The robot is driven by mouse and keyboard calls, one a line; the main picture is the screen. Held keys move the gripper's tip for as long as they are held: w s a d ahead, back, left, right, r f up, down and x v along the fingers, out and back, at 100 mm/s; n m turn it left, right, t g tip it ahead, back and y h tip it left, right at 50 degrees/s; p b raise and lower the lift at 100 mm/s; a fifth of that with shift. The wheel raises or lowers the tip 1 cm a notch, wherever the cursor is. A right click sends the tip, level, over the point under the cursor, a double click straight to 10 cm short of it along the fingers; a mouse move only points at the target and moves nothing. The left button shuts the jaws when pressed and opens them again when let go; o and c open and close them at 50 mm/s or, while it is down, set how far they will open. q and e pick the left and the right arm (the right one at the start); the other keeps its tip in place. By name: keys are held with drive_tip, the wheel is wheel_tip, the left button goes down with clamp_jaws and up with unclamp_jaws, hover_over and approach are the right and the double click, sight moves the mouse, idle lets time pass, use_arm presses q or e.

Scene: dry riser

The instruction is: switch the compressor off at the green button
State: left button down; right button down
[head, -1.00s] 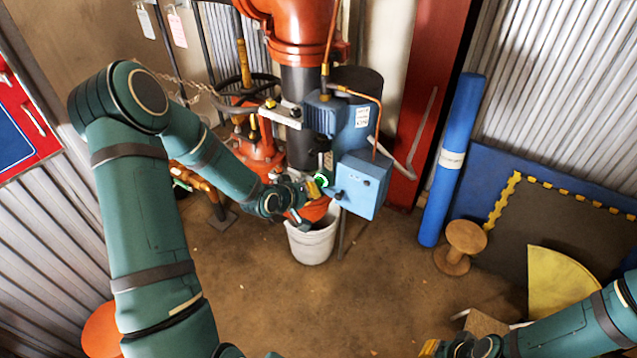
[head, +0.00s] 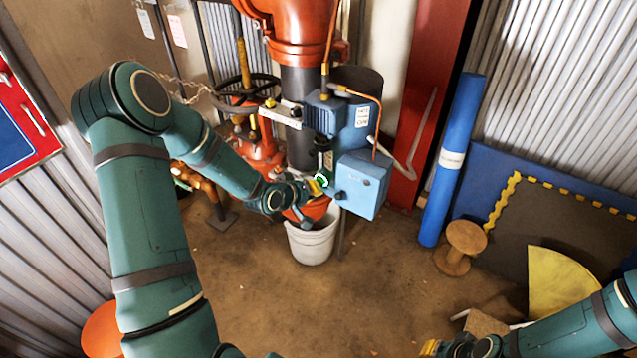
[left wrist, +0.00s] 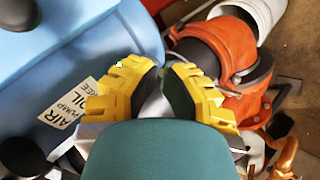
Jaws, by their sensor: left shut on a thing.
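The compressor is a blue unit with a motor and a blue box (head: 362,184) on the dark pipe; its blue casing (left wrist: 60,50) fills the upper left of the left wrist view, with an "AIR PUMP OIL FREE" label. A bright green ring (head: 322,181), seemingly the button, glows left of the box, right by my left gripper (head: 318,188). The yellow fingers of my left gripper (left wrist: 160,90) are close together on something grey that I cannot make out. My right gripper (head: 430,348) is at the bottom edge, its fingers mostly cut off.
A white bucket (head: 312,243) stands on the floor below my left gripper. Orange riser pipe (head: 300,22) and a black handwheel (head: 246,92) are close by. A blue roll (head: 452,160) and a wooden spool (head: 460,247) are at right. The middle floor is clear.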

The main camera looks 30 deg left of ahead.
use_arm(q)
drive_tip(key=shift+w, duration=0.55)
idle(0.5)
drive_tip(key=shift+s, duration=1)
drive_tip(key=s, duration=0.5)
drive_tip(key=shift+a+p, duration=0.25)
drive_tip(key=shift+p, duration=0.1)
idle(0.3)
